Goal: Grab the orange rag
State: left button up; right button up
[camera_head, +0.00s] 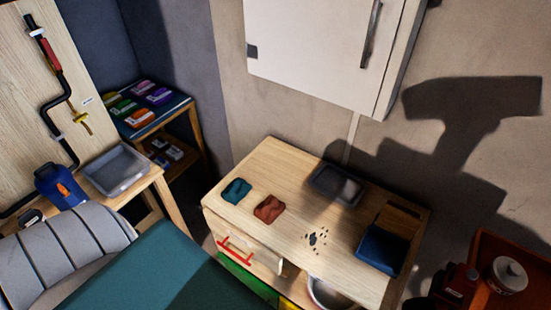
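A folded rust-orange rag (269,208) lies flat on the light wooden top of a workbench (290,165), towards its front left. A folded teal rag (236,191) lies just to its left, a small gap away. Neither of my grippers shows in the head view, and nothing is touching the orange rag.
Dark debris (313,239) is scattered right of the rags. A grey tray (337,185) sits at the bench's back and a dark blue bin (381,249) at its right end. A white cabinet (320,50) hangs above. A teal surface (160,272) fills the lower left foreground.

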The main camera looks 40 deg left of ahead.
aim_at(267, 211)
jog(key=j+z, duration=0.15)
jog(key=j, duration=0.25)
jog(key=k+j+z, duration=0.15)
jog(key=j, duration=0.25)
jog(key=k+j+z, duration=0.15)
jog(key=j, duration=0.25)
jog(key=j+z, duration=0.1)
jog(key=j, duration=0.3)
jog(key=k+j+z, duration=0.15)
jog(key=j, duration=0.2)
jog(key=k+j+z, duration=0.35)
jog(key=k, duration=0.2)
